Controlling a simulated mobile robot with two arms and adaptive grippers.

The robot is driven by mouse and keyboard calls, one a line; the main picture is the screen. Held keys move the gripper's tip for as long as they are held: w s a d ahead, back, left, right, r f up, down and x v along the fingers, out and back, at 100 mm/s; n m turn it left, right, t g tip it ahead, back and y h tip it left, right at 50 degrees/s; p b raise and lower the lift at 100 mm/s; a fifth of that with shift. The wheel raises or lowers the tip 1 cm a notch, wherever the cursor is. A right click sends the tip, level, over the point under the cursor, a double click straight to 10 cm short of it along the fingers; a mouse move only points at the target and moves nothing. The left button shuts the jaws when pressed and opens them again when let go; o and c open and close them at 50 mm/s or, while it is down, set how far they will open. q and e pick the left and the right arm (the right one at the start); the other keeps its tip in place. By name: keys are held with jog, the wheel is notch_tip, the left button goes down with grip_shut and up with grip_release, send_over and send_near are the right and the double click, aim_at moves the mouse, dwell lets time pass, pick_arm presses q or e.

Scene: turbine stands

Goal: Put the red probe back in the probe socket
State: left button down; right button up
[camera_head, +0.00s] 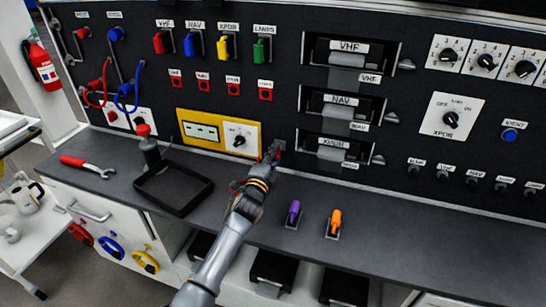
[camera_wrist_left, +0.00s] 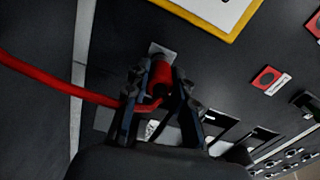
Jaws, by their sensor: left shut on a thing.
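My left gripper (camera_head: 271,156) is at the lower part of the black panel, just right of the yellow-framed meter. It is shut on the red probe (camera_wrist_left: 160,76). In the left wrist view, my left gripper (camera_wrist_left: 160,92) has a finger on each side of the probe's red body. A red cable (camera_wrist_left: 62,83) runs from it to the left edge. The probe's far end is at a small light grey plate (camera_wrist_left: 158,50), which also shows in the head view (camera_head: 279,145). I cannot tell whether the tip is inside it. My right gripper is not in view.
The yellow-framed meter (camera_head: 211,113) is close to my gripper's left. A black tray (camera_head: 173,206) and red-handled wrench (camera_head: 87,166) lie on the counter. Purple (camera_head: 294,212) and orange (camera_head: 335,222) handles stand right of my arm. Red and blue leads hang at left.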

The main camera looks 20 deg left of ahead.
pick_arm(q)
jog(key=c, duration=1.5)
grip_release()
jog(key=shift+w+r, duration=0.15)
jog(key=shift+r, duration=0.35)
jog(key=o, duration=0.3)
jog(key=shift+w+f, duration=0.15)
jog(key=shift+w, duration=0.05)
jog(key=shift+o, duration=0.8)
jog(key=shift+w+f, duration=0.25)
jog(key=shift+f, duration=0.1)
jog(key=shift+o, duration=0.9)
jog(key=shift+s+r, duration=0.1)
jog(key=shift+s, duration=0.1)
jog(key=s+p, duration=0.3)
jog(key=s, duration=0.4)
jog(key=shift+p, duration=0.4)
